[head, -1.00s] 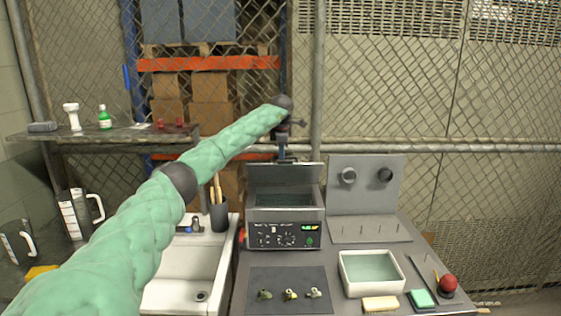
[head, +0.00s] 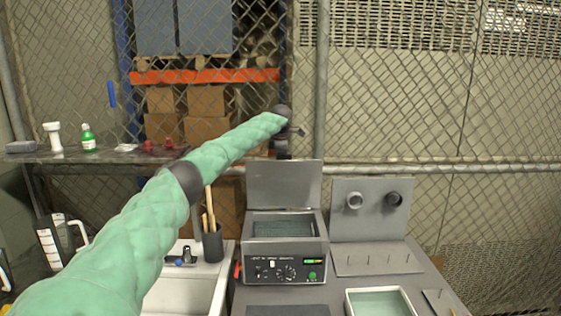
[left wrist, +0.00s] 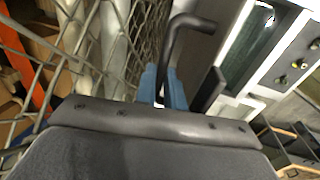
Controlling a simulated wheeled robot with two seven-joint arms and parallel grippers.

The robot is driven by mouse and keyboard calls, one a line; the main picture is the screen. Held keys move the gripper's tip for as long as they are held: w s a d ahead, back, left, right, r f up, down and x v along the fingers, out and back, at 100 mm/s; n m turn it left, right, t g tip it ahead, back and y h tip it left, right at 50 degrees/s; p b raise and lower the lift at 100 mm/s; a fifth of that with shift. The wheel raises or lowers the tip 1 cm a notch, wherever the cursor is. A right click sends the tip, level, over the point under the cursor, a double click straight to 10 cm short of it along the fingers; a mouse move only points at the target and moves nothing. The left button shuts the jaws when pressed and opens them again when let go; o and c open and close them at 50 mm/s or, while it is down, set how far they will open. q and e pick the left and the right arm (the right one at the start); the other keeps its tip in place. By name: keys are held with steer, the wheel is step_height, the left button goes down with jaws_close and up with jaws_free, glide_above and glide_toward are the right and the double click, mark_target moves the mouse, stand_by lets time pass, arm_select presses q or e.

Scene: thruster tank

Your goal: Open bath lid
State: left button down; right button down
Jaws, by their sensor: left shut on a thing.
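The bath (head: 285,264) is a grey metal box with a front control panel, standing on the bench. Its lid (head: 284,184) is raised and stands nearly upright at the back edge, and the basin is uncovered. My left gripper (head: 283,153) is at the lid's top edge, mostly dark and partly hidden there. In the left wrist view my left gripper's blue fingers (left wrist: 163,88) are shut on the black bent lid handle (left wrist: 190,25). The bath's liquid shows at the upper right of that view (left wrist: 250,48). My right gripper is not in view.
A wire mesh fence (head: 420,90) stands close behind the bath. A pegged stand (head: 372,215) is to its right, with a white tray (head: 350,300) in front. A sink (head: 215,280) and a dark cup with wooden-handled tools (head: 212,245) are to its left.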

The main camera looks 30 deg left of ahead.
arm_select(q)
steer(key=shift+w+a+f, duration=0.1)
steer(key=shift+f, duration=0.35)
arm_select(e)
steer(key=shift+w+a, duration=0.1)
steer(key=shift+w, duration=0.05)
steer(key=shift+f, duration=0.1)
arm_select(q)
steer(key=c, duration=1.5)
jaws_free()
steer(key=shift+w, duration=0.1)
steer(key=shift+w+r, duration=0.1)
steer(key=shift+r, duration=0.1)
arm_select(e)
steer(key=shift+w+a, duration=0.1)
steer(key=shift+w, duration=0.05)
